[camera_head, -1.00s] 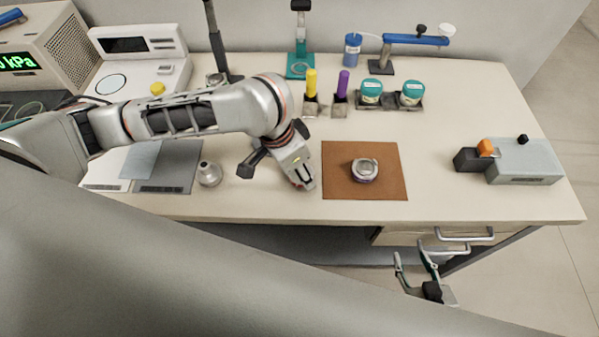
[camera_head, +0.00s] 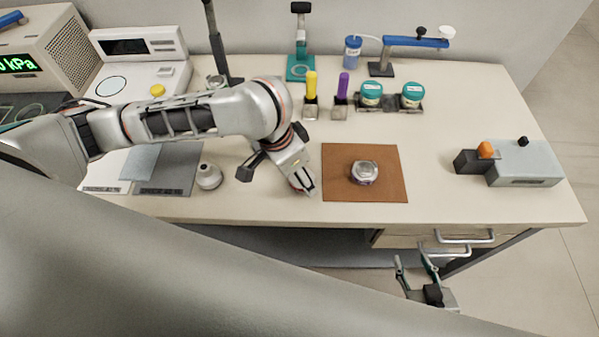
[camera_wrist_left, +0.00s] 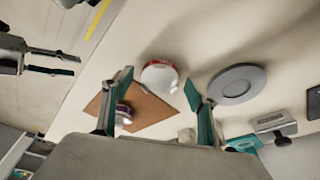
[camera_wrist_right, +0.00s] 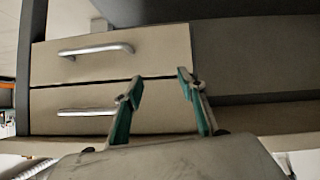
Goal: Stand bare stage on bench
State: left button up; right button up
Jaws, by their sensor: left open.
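My left gripper (camera_head: 303,183) is open, pointing down at the bench just left of the brown mat (camera_head: 332,190). A round white piece with a red rim (camera_wrist_left: 160,76) shows beyond its open fingers in the left wrist view; in the head view the gripper mostly hides it. A silver round piece with a purple band (camera_head: 364,173) sits on the mat. I cannot tell which is the stage. My right gripper (camera_head: 417,272) is open and empty before the drawers.
Drawers with bar handles (camera_wrist_right: 95,50) face my right gripper. Yellow (camera_head: 311,84) and purple (camera_head: 343,85) handled tools and two teal-lidded jars (camera_head: 371,92) stand behind the mat. A grey box (camera_head: 525,163) is at right. The bench between mat and box is clear.

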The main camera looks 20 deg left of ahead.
pick_arm(q)
jog(key=p+v, duration=0.3)
jog(key=v, duration=0.8)
jog(key=shift+r+p, duration=0.2)
jog(key=shift+p, duration=0.1)
jog(key=shift+s, duration=0.1)
